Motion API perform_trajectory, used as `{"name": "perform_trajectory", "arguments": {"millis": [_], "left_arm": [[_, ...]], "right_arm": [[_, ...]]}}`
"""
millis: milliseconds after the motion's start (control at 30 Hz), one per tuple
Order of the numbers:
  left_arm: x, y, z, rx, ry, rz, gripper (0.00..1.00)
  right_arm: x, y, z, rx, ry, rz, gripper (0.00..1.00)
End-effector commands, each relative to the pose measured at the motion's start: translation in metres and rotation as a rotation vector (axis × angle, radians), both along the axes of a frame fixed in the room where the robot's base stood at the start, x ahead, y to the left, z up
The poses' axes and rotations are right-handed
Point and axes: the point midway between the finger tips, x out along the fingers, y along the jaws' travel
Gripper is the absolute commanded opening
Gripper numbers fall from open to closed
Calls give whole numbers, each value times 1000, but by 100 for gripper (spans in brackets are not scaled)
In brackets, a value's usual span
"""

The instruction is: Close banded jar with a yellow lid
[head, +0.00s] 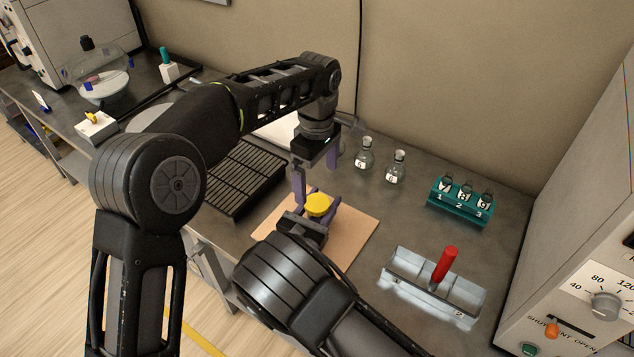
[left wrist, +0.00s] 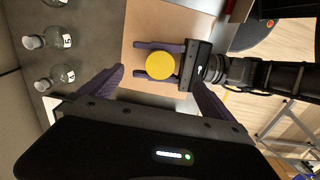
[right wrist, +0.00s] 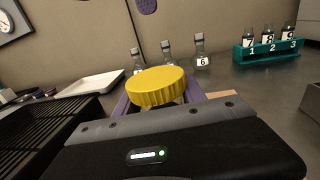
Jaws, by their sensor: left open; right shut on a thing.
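A yellow lid (head: 318,204) with a ribbed side lies level between the fingers of my right gripper (head: 316,218), above the tan board. It also shows from above in the left wrist view (left wrist: 160,66) and from the side in the right wrist view (right wrist: 156,86). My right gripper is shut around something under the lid. The banded jar's body is hidden by the lid, the fingers and my right arm, so I cannot see how the lid sits on it. My left gripper (head: 316,170) is open and empty, above and behind the lid, apart from it.
The tan board (head: 352,226) lies under the right gripper. A black ribbed rack (head: 238,180) is to its left. Stoppered flasks (head: 364,155) stand behind, and a teal vial rack (head: 460,205) is at the right. A metal tray with a red handle (head: 445,263) is at the front right.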

Motion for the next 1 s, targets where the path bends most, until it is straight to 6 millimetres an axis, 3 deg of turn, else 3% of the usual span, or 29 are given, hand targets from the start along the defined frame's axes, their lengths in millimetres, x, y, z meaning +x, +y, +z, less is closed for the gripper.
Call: {"name": "perform_trajectory", "arguments": {"millis": [100, 300, 667, 700, 1000], "left_arm": [[1, -1, 23, -3, -5, -1, 100], [0, 0, 41, 1, -2, 0, 100], [0, 0, 47, -2, -2, -1, 100], [0, 0, 47, -2, -1, -1, 100], [0, 0, 46, -1, -2, -1, 100]], "right_arm": [[0, 0, 0, 0, -1, 0, 0], [0, 0, 0, 0, -1, 0, 0], [0, 0, 0, 0, -1, 0, 0], [0, 0, 0, 0, -1, 0, 48], [0, 0, 0, 0, -1, 0, 73]]}}
